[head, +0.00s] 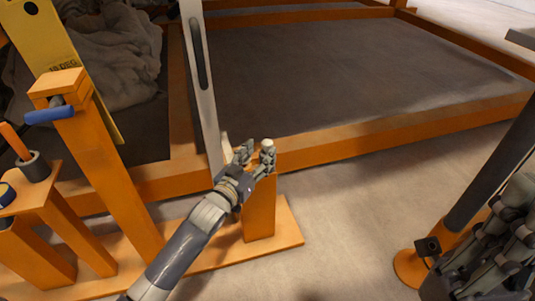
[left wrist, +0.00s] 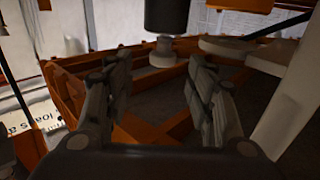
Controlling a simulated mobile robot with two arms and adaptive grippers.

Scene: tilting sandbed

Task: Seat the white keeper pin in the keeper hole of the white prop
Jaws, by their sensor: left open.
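The white prop (head: 199,75) is a tall bar with a dark slot, rising past the sandbed's near edge. A pale bar, probably the prop, shows at the right of the left wrist view (left wrist: 291,105). My left gripper (head: 257,147) is open just right of the prop's lower part, above a short orange post (head: 259,208). A small white cap (head: 268,144), likely the keeper pin's head, shows at its fingertips. I cannot tell whether the fingers touch it. The keeper hole is not discernible. My right gripper (head: 500,240) is at the lower right, its fingers unclear.
The orange-framed sandbed (head: 350,80) fills the back. A tall orange post with a blue handle (head: 50,115) and a yellow angle plate (head: 50,45) stand left. A dark pole on an orange foot (head: 410,267) stands right. Floor between is clear.

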